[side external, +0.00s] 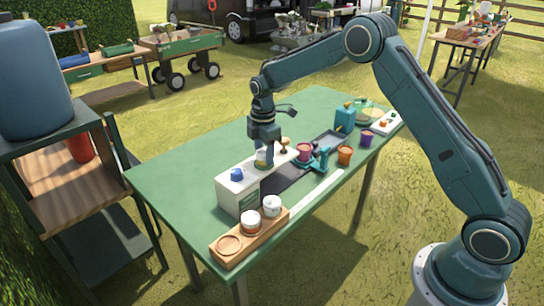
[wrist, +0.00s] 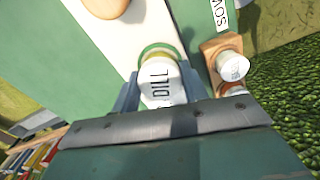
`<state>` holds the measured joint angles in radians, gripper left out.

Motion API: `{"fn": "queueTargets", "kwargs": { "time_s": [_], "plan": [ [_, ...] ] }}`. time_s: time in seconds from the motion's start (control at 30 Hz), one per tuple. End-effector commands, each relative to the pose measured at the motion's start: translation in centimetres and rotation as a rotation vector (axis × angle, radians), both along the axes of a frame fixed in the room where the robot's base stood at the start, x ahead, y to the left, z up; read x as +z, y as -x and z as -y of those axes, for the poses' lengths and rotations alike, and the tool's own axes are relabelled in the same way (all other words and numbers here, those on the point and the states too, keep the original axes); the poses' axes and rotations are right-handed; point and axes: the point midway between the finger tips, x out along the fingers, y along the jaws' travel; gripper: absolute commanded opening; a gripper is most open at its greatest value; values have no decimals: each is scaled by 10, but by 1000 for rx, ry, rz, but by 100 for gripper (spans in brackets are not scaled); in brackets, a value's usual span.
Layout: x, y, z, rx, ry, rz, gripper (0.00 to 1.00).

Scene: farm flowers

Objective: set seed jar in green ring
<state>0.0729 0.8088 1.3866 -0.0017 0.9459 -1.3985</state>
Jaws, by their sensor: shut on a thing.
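The seed jar (wrist: 158,85) is white and labelled DILL. My gripper (wrist: 160,88) is shut on it, one finger on each side. In the side view my gripper (side external: 264,149) points down over the white stand's top, with the jar (side external: 262,160) small and partly hidden below it. The green ring (wrist: 158,47) lies on the white surface, and its arc shows just past the jar's end in the wrist view. The jar hides the rest of the ring. I cannot tell whether the jar's base is inside the ring or just above it.
The white stand (side external: 229,197) carries a blue knob (side external: 237,174) and a wooden knob (side external: 284,143). A wooden tray (side external: 236,247) at the front holds two jars and an empty round recess.

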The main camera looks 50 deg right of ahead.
Motion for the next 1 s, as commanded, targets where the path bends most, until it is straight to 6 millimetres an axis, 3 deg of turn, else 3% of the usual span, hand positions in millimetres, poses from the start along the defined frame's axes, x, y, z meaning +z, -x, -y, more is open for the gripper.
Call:
{"fn": "queueTargets", "kwargs": {
  "time_s": [0.33,0.37,0.4,0.77,1.0],
  "plan": [
    [-5,0,0,0,0,0,21],
    [-5,0,0,0,0,0,45],
    [-5,0,0,0,0,0,52],
    [-4,0,0,0,0,0,52],
    [7,0,0,0,0,1,52]
  ]
}}
